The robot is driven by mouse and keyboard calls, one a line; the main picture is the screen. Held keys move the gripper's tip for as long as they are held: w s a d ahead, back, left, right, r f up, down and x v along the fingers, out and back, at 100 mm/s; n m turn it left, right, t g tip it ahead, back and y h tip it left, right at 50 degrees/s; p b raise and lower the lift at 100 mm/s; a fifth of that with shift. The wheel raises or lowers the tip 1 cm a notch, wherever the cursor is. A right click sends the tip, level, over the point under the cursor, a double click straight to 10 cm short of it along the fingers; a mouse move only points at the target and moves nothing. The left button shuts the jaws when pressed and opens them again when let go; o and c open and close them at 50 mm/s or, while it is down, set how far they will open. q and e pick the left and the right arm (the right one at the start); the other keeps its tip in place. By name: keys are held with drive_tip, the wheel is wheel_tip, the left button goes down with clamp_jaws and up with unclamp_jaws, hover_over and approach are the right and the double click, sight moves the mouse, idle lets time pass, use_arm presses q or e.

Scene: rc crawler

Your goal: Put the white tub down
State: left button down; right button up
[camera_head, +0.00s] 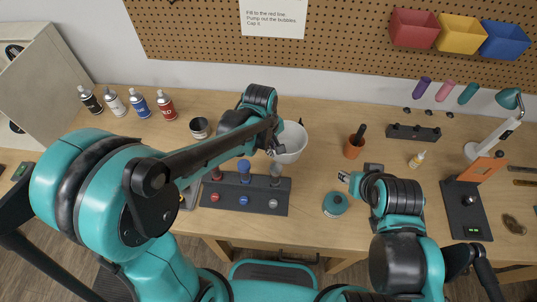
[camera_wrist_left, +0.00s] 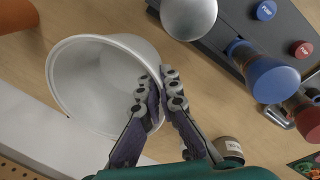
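The white tub (camera_head: 292,142) is near the middle of the table in the head view, its open mouth up. It also shows large in the left wrist view (camera_wrist_left: 95,85). My left gripper (camera_head: 274,149) is at the tub's left side. In the left wrist view its two fingers (camera_wrist_left: 157,90) straddle the tub's wall at the rim, one inside and one outside, and pinch it. I cannot tell whether the tub's base touches the table. My right gripper (camera_head: 344,177) is over the table to the right, away from the tub; its finger opening is too small to judge.
Several spray cans (camera_head: 140,104) stand at the back left. Bare table lies between tub and cup.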

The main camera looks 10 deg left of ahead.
use_arm(q)
drive_tip(key=shift+w+a+f+b, duration=0.25)
drive_tip(key=shift+w+a+f, duration=0.15)
drive_tip(key=shift+f, duration=0.6)
drive_tip(key=shift+w+a+f+b, duration=0.3)
drive_tip(key=shift+a+f, duration=0.2)
drive_tip(key=shift+f, duration=0.55)
drive_tip(key=shift+w+a+f+b, duration=0.3)
drive_tip(key=shift+a+f, duration=0.15)
drive_tip(key=shift+f, duration=0.55)
drive_tip(key=c, duration=2.2)
unclamp_jaws()
drive_tip(key=shift+f, duration=0.15)
drive_tip(key=o, duration=0.5)
